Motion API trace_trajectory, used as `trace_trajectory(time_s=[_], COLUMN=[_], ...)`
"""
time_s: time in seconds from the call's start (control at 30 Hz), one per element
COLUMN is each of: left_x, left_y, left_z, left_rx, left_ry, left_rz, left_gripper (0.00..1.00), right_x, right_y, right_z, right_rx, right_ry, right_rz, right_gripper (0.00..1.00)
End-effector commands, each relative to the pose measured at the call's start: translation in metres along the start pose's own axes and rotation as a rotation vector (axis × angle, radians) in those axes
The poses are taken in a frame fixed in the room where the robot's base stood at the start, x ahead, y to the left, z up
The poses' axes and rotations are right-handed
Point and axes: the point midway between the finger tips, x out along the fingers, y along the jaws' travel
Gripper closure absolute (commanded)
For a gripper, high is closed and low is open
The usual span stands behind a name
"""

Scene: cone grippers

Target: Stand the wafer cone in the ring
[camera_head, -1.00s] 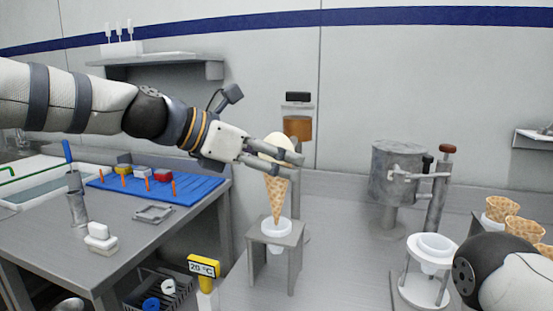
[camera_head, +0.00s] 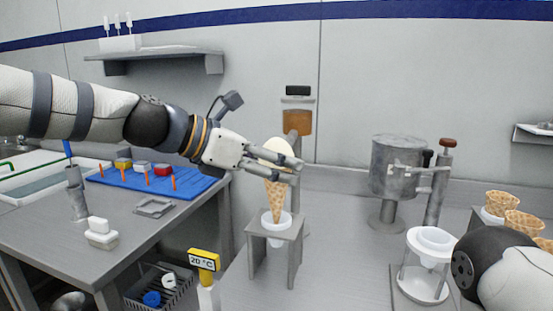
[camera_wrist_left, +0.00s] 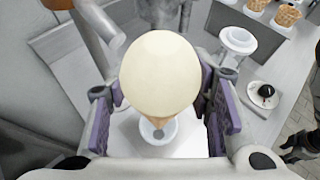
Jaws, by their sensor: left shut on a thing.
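The wafer cone (camera_head: 275,200) is upright, point down, with a pale cream scoop (camera_head: 277,151) on top. My left gripper (camera_head: 291,170) is shut around the cone just below the scoop, its fingers coming in from the left. The white ring (camera_head: 278,228) sits in a small grey stand directly under the cone. The cone's tip is in the ring's mouth. In the left wrist view the large scoop (camera_wrist_left: 160,72) hides most of the cone, with the ring (camera_wrist_left: 172,131) behind its tip. My right gripper is out of view.
A white holder (camera_head: 428,262) and a grey metal machine (camera_head: 397,168) stand to the right. More wafer cones (camera_head: 503,204) stand at the far right. A yellow temperature display (camera_head: 204,260) is left of the stand. My right arm fills the lower right corner.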

Motion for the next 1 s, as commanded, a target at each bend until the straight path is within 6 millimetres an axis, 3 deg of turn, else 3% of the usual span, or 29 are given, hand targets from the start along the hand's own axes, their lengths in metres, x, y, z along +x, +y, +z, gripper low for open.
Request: trace_trajectory(time_s=[1.0], left_x=[0.013], left_y=[0.001], left_z=[-0.028], left_rx=[-0.001], left_ry=[0.000], left_rz=[0.000], left_gripper=[0.64], right_x=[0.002], right_y=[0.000], right_z=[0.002], right_rx=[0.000], right_ry=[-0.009], right_rz=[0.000], right_gripper=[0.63])
